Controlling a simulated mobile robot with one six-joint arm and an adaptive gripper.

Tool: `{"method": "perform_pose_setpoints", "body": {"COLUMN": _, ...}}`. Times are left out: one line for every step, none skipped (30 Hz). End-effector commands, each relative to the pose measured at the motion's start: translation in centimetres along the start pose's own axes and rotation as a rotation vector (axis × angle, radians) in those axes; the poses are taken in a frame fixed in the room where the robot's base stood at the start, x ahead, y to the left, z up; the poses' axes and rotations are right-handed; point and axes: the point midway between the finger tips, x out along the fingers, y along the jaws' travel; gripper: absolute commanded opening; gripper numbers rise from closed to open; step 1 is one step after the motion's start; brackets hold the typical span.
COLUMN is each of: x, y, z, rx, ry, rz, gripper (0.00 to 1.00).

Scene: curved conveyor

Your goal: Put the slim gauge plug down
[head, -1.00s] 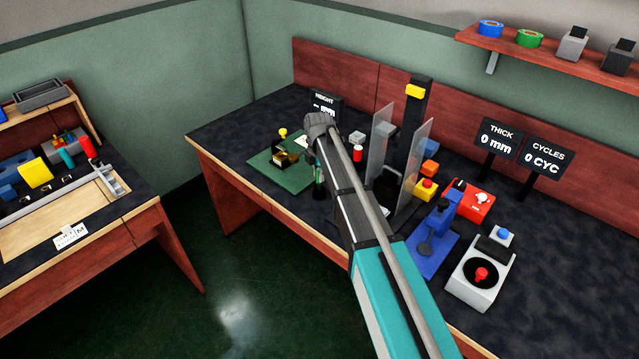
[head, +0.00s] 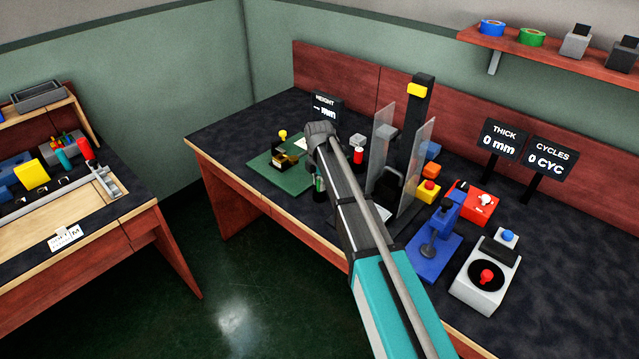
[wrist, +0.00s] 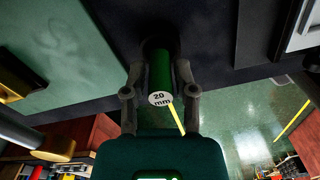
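The slim gauge plug is a green cylinder (wrist: 159,74) with a round white label reading "20 mm" in the wrist view. My gripper (wrist: 160,72) has a finger against each side of it and is shut on it. The plug points away from the camera towards the dark bench top. Its far end is in shadow, so I cannot tell whether it touches the surface. In the head view my arm hides most of the gripper, and only a small green part (head: 319,184) shows beside the arm, near the bench's front edge.
A green mat (head: 272,178) with a brass-and-black fixture lies left of my gripper. A red cylinder (head: 358,156) stands behind it. Clear upright panels (head: 415,165) flank a black column to the right. A blue press (head: 436,245) stands farther right.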

Motion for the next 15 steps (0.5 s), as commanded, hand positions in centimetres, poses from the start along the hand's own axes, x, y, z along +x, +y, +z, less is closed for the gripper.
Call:
{"method": "perform_pose_setpoints", "body": {"x": -0.02, "y": 0.00, "z": 0.01, "rx": 0.000, "ry": 0.000, "rz": 0.000, "gripper": 0.54}}
{"method": "perform_pose_setpoints", "body": {"x": -0.02, "y": 0.00, "z": 0.01, "rx": 0.000, "ry": 0.000, "rz": 0.000, "gripper": 0.60}}
{"method": "perform_pose_setpoints", "body": {"x": -0.02, "y": 0.00, "z": 0.02, "rx": 0.000, "ry": 0.000, "rz": 0.000, "gripper": 0.61}}
{"method": "perform_pose_setpoints", "body": {"x": -0.02, "y": 0.00, "z": 0.02, "rx": 0.000, "ry": 0.000, "rz": 0.000, "gripper": 0.61}}
{"method": "perform_pose_setpoints", "body": {"x": -0.02, "y": 0.00, "z": 0.02, "rx": 0.000, "ry": 0.000, "rz": 0.000, "gripper": 0.61}}
{"method": "perform_pose_setpoints", "body": {"x": -0.02, "y": 0.00, "z": 0.02, "rx": 0.000, "ry": 0.000, "rz": 0.000, "gripper": 0.61}}
{"method": "perform_pose_setpoints", "body": {"x": -0.02, "y": 0.00, "z": 0.02, "rx": 0.000, "ry": 0.000, "rz": 0.000, "gripper": 0.61}}
{"method": "perform_pose_setpoints", "body": {"x": -0.02, "y": 0.00, "z": 0.02, "rx": 0.000, "ry": 0.000, "rz": 0.000, "gripper": 0.61}}
{"method": "perform_pose_setpoints", "body": {"x": -0.02, "y": -0.01, "z": 0.02, "rx": 0.000, "ry": 0.000, "rz": 0.000, "gripper": 0.61}}
{"method": "perform_pose_setpoints", "body": {"x": -0.02, "y": -0.01, "z": 0.02, "rx": 0.000, "ry": 0.000, "rz": 0.000, "gripper": 0.61}}
{"method": "perform_pose_setpoints", "body": {"x": -0.02, "y": -0.01, "z": 0.02, "rx": 0.000, "ry": 0.000, "rz": 0.000, "gripper": 0.61}}
{"method": "perform_pose_setpoints", "body": {"x": -0.03, "y": -0.01, "z": 0.02, "rx": 0.000, "ry": 0.000, "rz": 0.000, "gripper": 0.61}}
{"method": "perform_pose_setpoints", "body": {"x": -0.04, "y": -0.01, "z": 0.03, "rx": 0.000, "ry": 0.000, "rz": 0.000, "gripper": 0.61}}
{"method": "perform_pose_setpoints", "body": {"x": -0.07, "y": -0.01, "z": 0.03, "rx": 0.000, "ry": 0.000, "rz": 0.000, "gripper": 0.61}}
{"method": "perform_pose_setpoints", "body": {"x": -0.12, "y": -0.01, "z": 0.02, "rx": 0.000, "ry": 0.000, "rz": 0.000, "gripper": 0.61}}
